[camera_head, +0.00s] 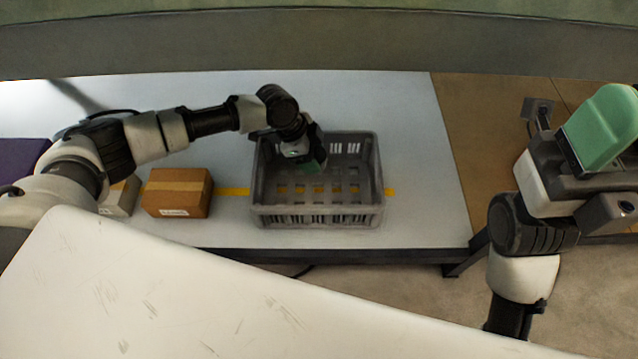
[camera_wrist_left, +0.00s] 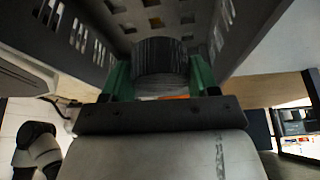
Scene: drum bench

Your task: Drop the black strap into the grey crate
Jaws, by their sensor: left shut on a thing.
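The grey crate (camera_head: 318,215) stands on the white table in the middle of the head view, with slotted walls and an open top. My left gripper (camera_head: 312,165) points down into the crate's opening, near its back left part. In the left wrist view its green fingers are shut on the black strap (camera_wrist_left: 160,55), a dark ribbed roll between them. The crate's slotted wall (camera_wrist_left: 245,35) and holed floor show around the strap there. The strap is hidden in the head view. My right gripper (camera_head: 600,130) is at the right, away from the crate; its opening cannot be made out.
A brown cardboard box (camera_head: 178,193) with a tape band stands left of the crate. A paler box (camera_head: 120,197) is beside it, partly behind my left arm. A purple thing (camera_head: 22,152) lies at the far left. The white table (camera_head: 425,150) is clear right of the crate.

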